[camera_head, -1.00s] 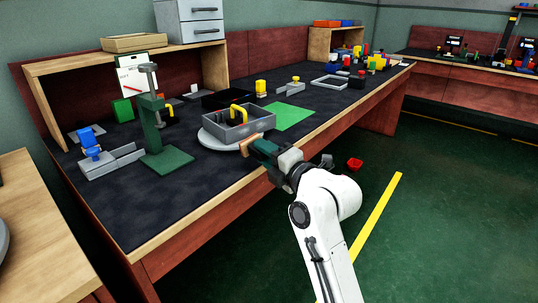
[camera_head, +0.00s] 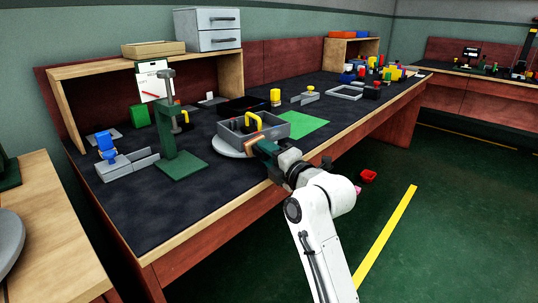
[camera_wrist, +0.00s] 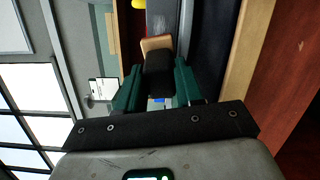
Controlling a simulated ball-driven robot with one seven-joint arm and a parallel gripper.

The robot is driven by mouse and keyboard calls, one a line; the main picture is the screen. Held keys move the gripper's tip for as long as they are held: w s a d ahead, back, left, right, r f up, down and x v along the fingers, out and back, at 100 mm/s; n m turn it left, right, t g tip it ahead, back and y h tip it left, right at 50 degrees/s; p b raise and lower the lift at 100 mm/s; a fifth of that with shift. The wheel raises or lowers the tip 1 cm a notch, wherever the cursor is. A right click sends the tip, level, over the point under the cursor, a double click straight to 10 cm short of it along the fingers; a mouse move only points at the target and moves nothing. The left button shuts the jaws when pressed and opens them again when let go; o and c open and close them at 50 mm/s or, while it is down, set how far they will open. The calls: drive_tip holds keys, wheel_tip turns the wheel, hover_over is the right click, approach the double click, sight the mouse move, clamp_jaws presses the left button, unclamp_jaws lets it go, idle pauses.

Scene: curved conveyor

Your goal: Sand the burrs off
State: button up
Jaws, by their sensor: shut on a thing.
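My gripper (camera_head: 262,150) is at the front edge of the workbench, and its green fingers are shut on a block with a tan face and a black body. The block shows between the fingers in the wrist view (camera_wrist: 157,62). In the head view a grey open box (camera_head: 276,130) with a yellow handle-shaped piece (camera_head: 254,119) in it sits on a round pale disc (camera_head: 226,150). The block is just in front of the box; I cannot tell whether they touch. Burrs are too small to make out.
A green post stand (camera_head: 181,164) and a grey fixture with a blue part (camera_head: 107,148) stand to the left. A green mat (camera_head: 305,126) lies right of the box. Several coloured parts crowd the far right. The front left bench top is clear.

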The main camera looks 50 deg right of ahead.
drive_tip(key=shift+w+d, duration=0.15)
drive_tip(key=shift+w, duration=0.8)
idle(0.4)
drive_tip(key=shift+s+d+b, duration=0.25)
drive_tip(key=shift+d+b, duration=0.2)
drive_tip(key=shift+d, duration=0.6)
drive_tip(key=shift+s+d+b, duration=0.2)
drive_tip(key=shift+d+b, duration=0.2)
drive_tip(key=shift+d, duration=0.6)
drive_tip(key=shift+s+d+b, duration=0.15)
drive_tip(key=shift+d+b, duration=0.75)
drive_tip(key=shift+d, duration=1.05)
drive_tip(key=shift+d, duration=0.1)
drive_tip(key=shift+s+d+f+b, duration=0.1)
drive_tip(key=shift+s+d+b, duration=0.1)
drive_tip(key=shift+d+b, duration=1.35)
drive_tip(key=shift+d, duration=0.3)
